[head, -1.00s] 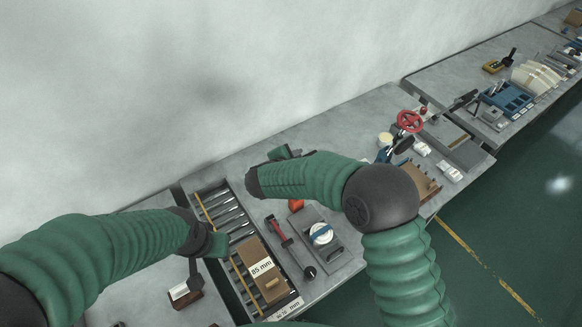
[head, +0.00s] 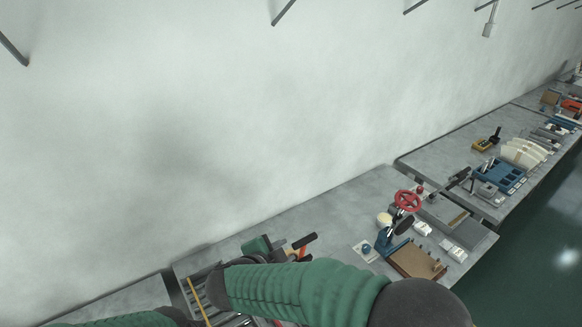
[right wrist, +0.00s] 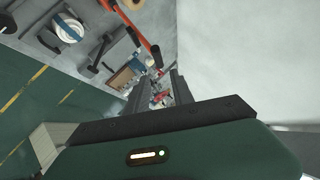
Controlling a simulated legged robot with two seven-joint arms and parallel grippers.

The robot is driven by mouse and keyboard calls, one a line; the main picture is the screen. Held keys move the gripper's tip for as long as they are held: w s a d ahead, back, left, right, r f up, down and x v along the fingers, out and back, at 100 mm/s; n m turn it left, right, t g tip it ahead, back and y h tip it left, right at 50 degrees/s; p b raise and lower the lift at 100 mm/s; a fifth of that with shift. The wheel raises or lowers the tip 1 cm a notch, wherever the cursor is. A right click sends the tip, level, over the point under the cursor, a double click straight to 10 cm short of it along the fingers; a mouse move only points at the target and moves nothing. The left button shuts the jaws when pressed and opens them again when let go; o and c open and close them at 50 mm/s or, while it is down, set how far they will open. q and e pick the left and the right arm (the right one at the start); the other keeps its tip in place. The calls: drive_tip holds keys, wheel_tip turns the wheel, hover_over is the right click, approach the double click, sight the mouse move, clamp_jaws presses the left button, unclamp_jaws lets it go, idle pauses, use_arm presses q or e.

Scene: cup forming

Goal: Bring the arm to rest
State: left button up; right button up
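My right arm comes in from the bottom right of the head view. My left arm shows only as a strip of green sleeve at the bottom left of the head view. Its gripper is out of the picture.
A press with a red wheel (head: 408,200) stands right of my right arm on the bench. A roller rack (head: 196,298) lies at the bottom. An orange-red tool (right wrist: 133,22) is near the gripper in the wrist view.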

drive_tip(key=w+d+f+n+y+b, duration=0.2)
drive_tip(key=d+f+n+y+b, duration=0.4)
drive_tip(key=d+f+n+b, duration=0.25)
drive_tip(key=s+d+f+n+g+b, duration=0.1)
drive_tip(key=s+d+f+g, duration=0.1)
drive_tip(key=s+d+f, duration=0.2)
drive_tip(key=s+d+f+n+g+h+b, duration=0.1)
drive_tip(key=s+d+f, duration=0.4)
drive_tip(key=s, duration=0.6)
drive_tip(key=s+d+f+n+g, duration=0.3)
drive_tip(key=s+d+f+g, duration=0.1)
drive_tip(key=s, duration=0.3)
drive_tip(key=shift+s+d+f+h+b, duration=0.15)
drive_tip(key=shift+d+h+b, duration=0.2)
drive_tip(key=shift+d, duration=0.45)
drive_tip(key=shift+d, duration=0.1)
drive_tip(key=shift+d, duration=0.25)
drive_tip(key=shift+a, duration=0.25)
